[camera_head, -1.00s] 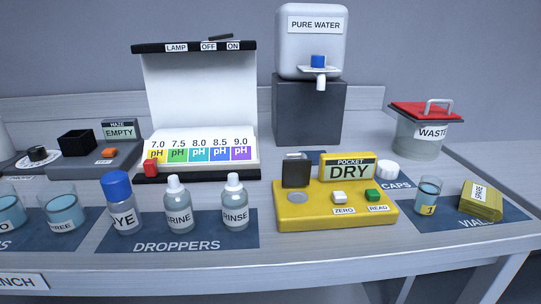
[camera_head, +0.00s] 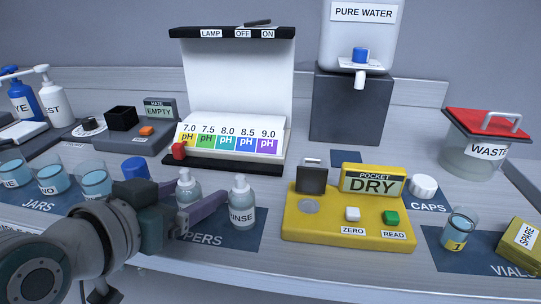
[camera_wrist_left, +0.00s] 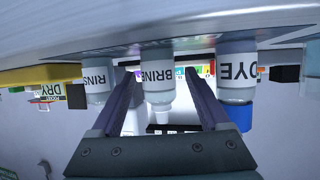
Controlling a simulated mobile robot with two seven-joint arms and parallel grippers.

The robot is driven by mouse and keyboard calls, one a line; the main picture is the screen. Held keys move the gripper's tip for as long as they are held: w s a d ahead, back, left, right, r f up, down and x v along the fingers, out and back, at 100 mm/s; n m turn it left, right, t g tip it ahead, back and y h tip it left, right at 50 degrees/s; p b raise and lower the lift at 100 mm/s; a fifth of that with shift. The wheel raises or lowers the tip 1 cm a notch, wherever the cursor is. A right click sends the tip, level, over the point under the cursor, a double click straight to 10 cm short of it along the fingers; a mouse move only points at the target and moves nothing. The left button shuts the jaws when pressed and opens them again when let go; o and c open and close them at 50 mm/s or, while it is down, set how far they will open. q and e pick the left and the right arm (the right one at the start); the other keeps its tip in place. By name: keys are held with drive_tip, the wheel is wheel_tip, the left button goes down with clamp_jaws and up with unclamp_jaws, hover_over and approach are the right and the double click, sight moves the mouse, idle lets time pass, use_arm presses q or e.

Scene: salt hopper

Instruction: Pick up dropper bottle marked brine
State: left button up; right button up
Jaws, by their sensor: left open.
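The brine dropper bottle (camera_head: 188,188) is clear with a white cap and stands on the dark droppers mat (camera_head: 255,240). In the head view its label is hidden behind my left gripper (camera_head: 205,198). In the upside-down left wrist view, the bottle marked BRINE (camera_wrist_left: 157,75) is between the two spread fingers of my left gripper (camera_wrist_left: 158,85). The jaws are open; whether a finger touches the bottle I cannot tell. The rinse bottle (camera_head: 241,210) stands just right of the gripper. The dye bottle (camera_wrist_left: 237,80) stands on the other side, its blue cap (camera_head: 135,168) showing in the head view.
A yellow pocket meter (camera_head: 300,225) stands right of the droppers. The pH colour chart box (camera_head: 230,90) is behind them. Jars (camera_head: 95,182) of liquid stand left. The rinse and dye bottles leave little room beside the fingers.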

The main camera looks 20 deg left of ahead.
use_arm(q)
drive_tip(key=x, duration=0.2)
drive_tip(key=shift+w+f, duration=0.15)
drive_tip(key=shift+w, duration=0.05)
clamp_jaws()
idle(0.5)
